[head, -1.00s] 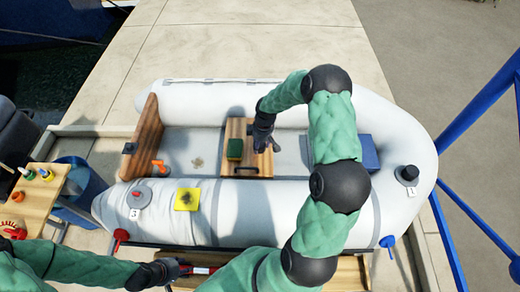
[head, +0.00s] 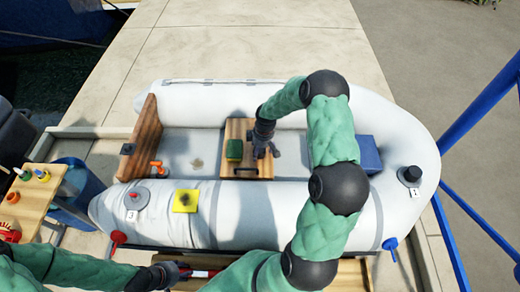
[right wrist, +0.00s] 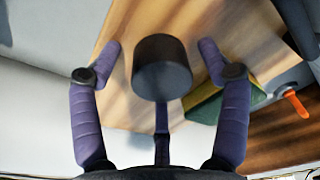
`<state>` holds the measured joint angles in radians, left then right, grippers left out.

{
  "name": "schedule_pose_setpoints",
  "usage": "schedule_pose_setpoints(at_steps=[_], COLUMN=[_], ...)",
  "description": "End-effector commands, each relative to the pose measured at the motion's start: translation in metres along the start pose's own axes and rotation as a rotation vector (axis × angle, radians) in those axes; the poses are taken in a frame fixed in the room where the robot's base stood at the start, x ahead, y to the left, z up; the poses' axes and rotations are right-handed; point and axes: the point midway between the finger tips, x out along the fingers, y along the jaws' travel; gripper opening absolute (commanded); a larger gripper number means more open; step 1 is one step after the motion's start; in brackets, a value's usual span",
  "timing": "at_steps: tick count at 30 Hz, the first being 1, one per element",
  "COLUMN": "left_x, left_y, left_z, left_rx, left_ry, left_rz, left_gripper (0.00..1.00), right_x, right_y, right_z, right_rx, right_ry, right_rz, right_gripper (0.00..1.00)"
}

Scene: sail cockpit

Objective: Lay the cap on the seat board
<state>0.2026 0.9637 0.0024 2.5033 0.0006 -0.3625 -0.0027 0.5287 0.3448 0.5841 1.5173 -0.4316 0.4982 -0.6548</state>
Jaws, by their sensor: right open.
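The wooden seat board (head: 237,128) lies across the inflatable boat. My right gripper (head: 268,147) is over its right half, fingers pointing down. In the right wrist view, a dark cylindrical cap (right wrist: 162,68) sits between the spread fingers of my right gripper (right wrist: 163,62), apart from both side fingers, with the seat board (right wrist: 200,22) behind it. I cannot tell whether it touches the board. The gripper hides the cap in the head view.
A green sponge (head: 234,149) lies on the seat board's left part, close to my right gripper. A black knob (head: 410,175) stands on the boat's right end. A yellow patch (head: 185,201) lies on the near tube. A blue box (head: 369,154) is right of the board.

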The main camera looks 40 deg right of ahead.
Motion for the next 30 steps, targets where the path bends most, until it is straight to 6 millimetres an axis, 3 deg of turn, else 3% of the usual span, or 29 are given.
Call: schedule_pose_setpoints(at_steps=[5, 21, 30], left_x=[-0.005, -0.042, -0.046], left_y=[0.002, 0.015, 0.017], left_z=[0.000, 0.002, 0.002], left_rx=[0.000, 0.000, 0.000], left_ry=[0.000, 0.000, 0.000], left_rz=[0.000, 0.000, 0.000], left_gripper=[0.40, 0.40, 0.40], right_x=[-0.010, -0.106, -0.123], right_y=[0.000, 0.000, 0.000], right_z=[-0.001, -0.001, 0.000], right_rx=[0.000, -0.001, 0.000], right_ry=[0.001, 0.001, 0.000], right_rz=[0.001, 0.001, -0.001], right_gripper=[0.77, 0.77, 0.77])
